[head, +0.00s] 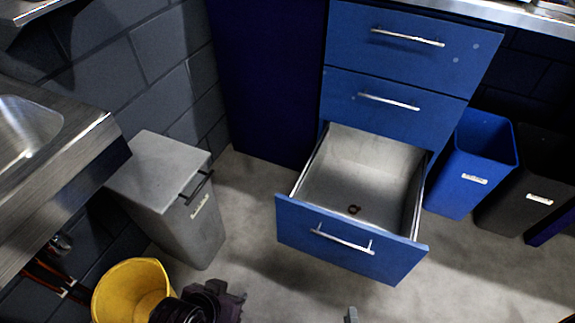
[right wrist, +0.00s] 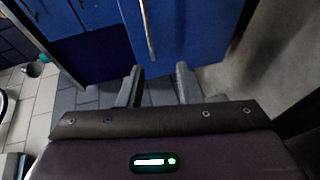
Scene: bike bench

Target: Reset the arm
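My left gripper (head: 218,298) shows as a dark, partly cut-off shape at the bottom edge of the head view, beside the yellow bucket; its fingers cannot be made out. Of my right gripper, only a grey fingertip (head: 350,315) shows at the bottom edge, in front of the open drawer. In the right wrist view my right gripper (right wrist: 158,82) has its two fingers apart with nothing between them. Blue cabinet fronts and a metal handle (right wrist: 147,30) lie beyond the fingertips.
The blue bottom drawer (head: 330,240) is pulled out, with a small dark ring (head: 354,209) inside. A grey lidded bin (head: 160,170) and yellow bucket (head: 130,290) stand left, below a sink counter (head: 60,170). Blue (head: 470,165) and black bins (head: 535,190) stand right.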

